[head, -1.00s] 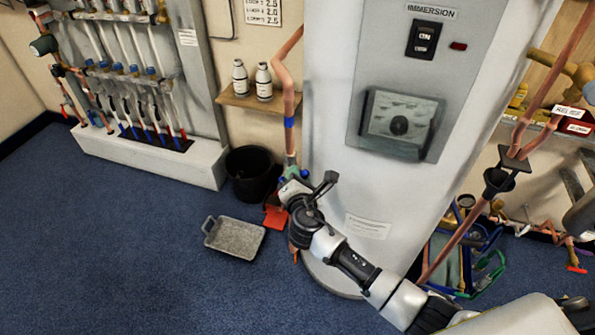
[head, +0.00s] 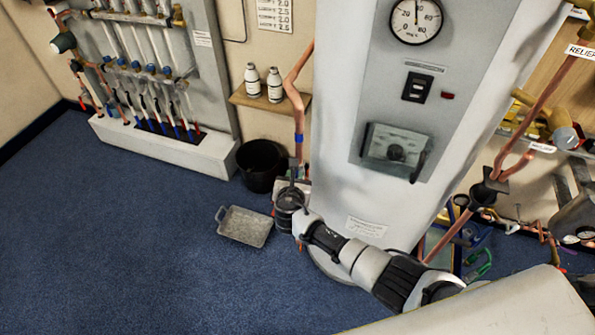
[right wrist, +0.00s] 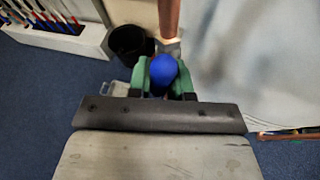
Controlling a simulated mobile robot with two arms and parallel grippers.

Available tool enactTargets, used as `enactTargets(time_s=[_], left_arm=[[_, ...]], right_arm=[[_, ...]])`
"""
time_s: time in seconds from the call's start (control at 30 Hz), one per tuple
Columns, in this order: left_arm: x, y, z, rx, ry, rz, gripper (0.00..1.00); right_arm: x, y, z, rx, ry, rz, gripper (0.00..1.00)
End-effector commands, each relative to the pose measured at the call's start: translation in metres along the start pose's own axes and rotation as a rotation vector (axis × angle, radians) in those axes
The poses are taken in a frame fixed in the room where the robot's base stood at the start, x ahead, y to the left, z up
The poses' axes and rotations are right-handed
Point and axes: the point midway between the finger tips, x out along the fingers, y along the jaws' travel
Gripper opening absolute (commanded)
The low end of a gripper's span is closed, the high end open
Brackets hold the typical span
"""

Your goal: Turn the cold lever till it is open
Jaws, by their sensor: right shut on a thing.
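The cold lever (right wrist: 163,69) shows in the right wrist view as a rounded blue end below a vertical copper pipe (right wrist: 168,18). My right gripper (right wrist: 164,82) has its green fingers on either side of the blue end and is shut on it. In the head view my right gripper (head: 293,183) is low at the left side of the white cylinder (head: 340,130), at the foot of the copper pipe (head: 297,100). The wrist hides the lever there, and I cannot tell its angle. My left gripper is not in view.
A black bucket (head: 259,168) stands just left of my right gripper, with a grey tray (head: 244,227) on the blue floor in front. A shelf (head: 270,101) with two bottles is above. A manifold on a white plinth (head: 165,146) is at left. Floor at front left is clear.

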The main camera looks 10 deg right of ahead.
Motion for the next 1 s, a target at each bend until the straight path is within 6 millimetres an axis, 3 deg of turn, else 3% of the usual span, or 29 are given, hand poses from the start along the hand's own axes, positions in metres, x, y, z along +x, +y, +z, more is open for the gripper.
enactTargets(time_s=[0.3,0.87,0.9,1.0], left_arm=[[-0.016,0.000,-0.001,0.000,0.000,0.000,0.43],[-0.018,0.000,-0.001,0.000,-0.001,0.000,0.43],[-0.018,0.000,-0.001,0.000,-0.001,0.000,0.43],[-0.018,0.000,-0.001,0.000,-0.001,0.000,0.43]], right_arm=[[0.002,0.008,0.001,-0.123,0.032,-0.052,0.00],[0.002,0.009,-0.001,-0.157,0.039,-0.063,0.00],[0.002,0.009,-0.001,-0.157,0.039,-0.063,0.21],[0.002,0.009,-0.001,-0.156,0.039,-0.062,0.37]])
